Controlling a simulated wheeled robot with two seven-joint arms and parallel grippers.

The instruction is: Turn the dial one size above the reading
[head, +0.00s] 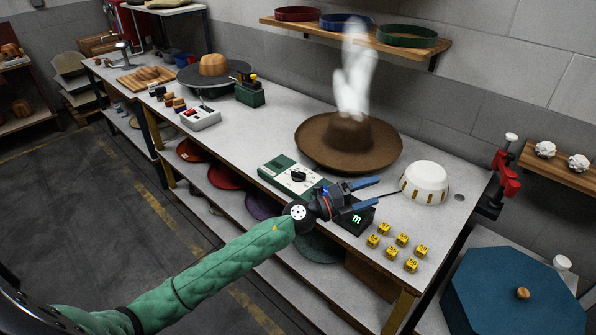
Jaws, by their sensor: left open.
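A green and white panel with a black dial (298,175) lies on the long workbench, left of my left gripper. A small black display (357,219) with a lit green character, which looks like an "m", stands at the bench's front. My left gripper (377,190) is open and empty, its two blue fingers pointing right above the bench. It is to the right of the dial and just above the display, partly covering it. The dial's markings are too small to read. My right gripper does not show.
A brown hat (345,155) steams behind the panel. A white dome (425,182) and several yellow numbered cubes (402,240) sit to the right. A white box with red buttons (200,117) is further left. A blue octagonal lid (515,295) stands at lower right.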

